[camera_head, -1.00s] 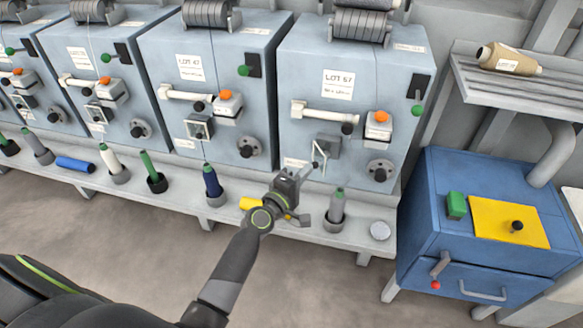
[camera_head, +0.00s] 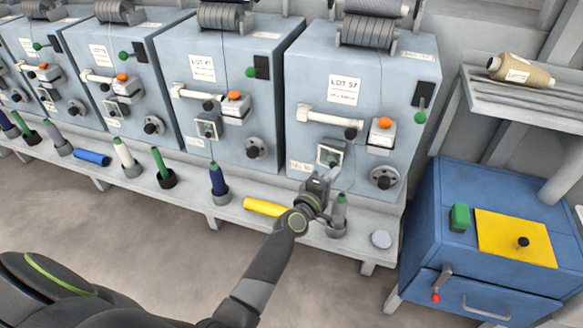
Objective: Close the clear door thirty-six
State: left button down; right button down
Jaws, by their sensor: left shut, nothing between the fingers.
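The small clear door (camera_head: 329,155) is on the front of the pale blue machine labelled LOT 57 (camera_head: 342,88). Its framed square now looks flat against its housing, much like the one on the machine to the left; I cannot tell if it is fully seated. A small plate (camera_head: 300,167) beside it is too small to read surely. My left gripper (camera_head: 323,178) is shut and empty, just below the door's lower edge; I cannot tell whether it touches. The gripper hides part of the machine front there. My right gripper is not in view.
A blue cabinet (camera_head: 430,215) stands at the right. More machines line up leftward.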

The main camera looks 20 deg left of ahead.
pick_arm(q)
jog(key=shift+w+d, duration=0.4)
jog(key=shift+w, duration=0.05)
dwell(0.6)
